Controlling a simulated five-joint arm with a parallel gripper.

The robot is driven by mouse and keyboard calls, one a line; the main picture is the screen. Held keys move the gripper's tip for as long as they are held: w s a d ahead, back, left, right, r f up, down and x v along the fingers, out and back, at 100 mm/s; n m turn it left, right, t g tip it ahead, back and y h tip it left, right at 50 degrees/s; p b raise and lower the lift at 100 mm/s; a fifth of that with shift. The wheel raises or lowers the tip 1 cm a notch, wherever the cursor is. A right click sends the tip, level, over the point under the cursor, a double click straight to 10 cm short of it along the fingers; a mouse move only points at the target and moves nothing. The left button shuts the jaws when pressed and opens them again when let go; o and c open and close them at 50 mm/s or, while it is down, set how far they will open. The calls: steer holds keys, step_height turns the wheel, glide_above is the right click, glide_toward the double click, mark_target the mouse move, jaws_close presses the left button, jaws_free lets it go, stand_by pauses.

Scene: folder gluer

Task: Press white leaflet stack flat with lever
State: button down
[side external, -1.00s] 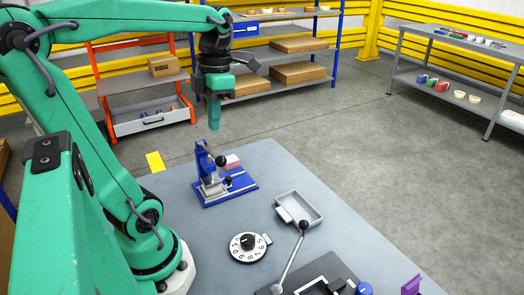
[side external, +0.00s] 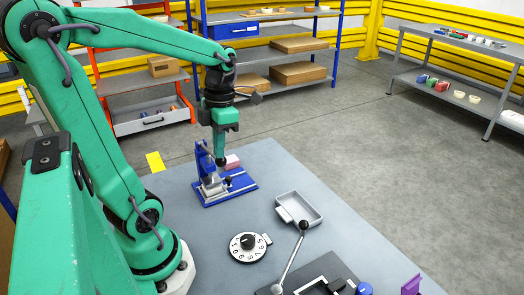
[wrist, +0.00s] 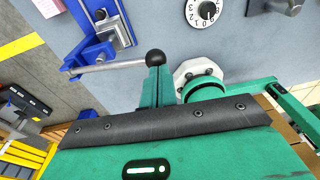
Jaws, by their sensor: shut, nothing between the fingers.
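A blue press (side external: 240,187) stands on the grey table, and in the wrist view its blue frame (wrist: 88,52) is at upper left. Its metal lever (wrist: 110,66) ends in a black ball knob (wrist: 155,57). My gripper (side external: 220,154) is shut and empty, pointing down right at the knob (side external: 221,162). In the wrist view my gripper (wrist: 155,82) is just beside the knob; I cannot tell whether they touch. A pale patch (wrist: 120,36) shows in the press, but I cannot tell whether it is the white leaflet stack.
A numbered dial (side external: 248,247), a grey tray (side external: 312,205) and another black-knobbed lever (side external: 291,263) on a dark base are nearer the camera. A blue round knob (side external: 364,289) and a purple part (side external: 412,284) are at lower right.

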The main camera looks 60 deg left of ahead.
steer(key=shift+d+f, duration=0.3)
steer(key=shift+f, duration=0.6)
steer(key=shift+d+f, duration=0.35)
steer(key=shift+f, duration=0.6)
steer(key=shift+d+f, duration=0.3)
steer(key=shift+f, duration=0.6)
steer(key=shift+s+r, duration=0.1)
steer(key=d+r, duration=0.4)
steer(key=r, duration=0.9)
steer(key=shift+w+r, duration=0.2)
steer(key=shift+w, duration=0.1)
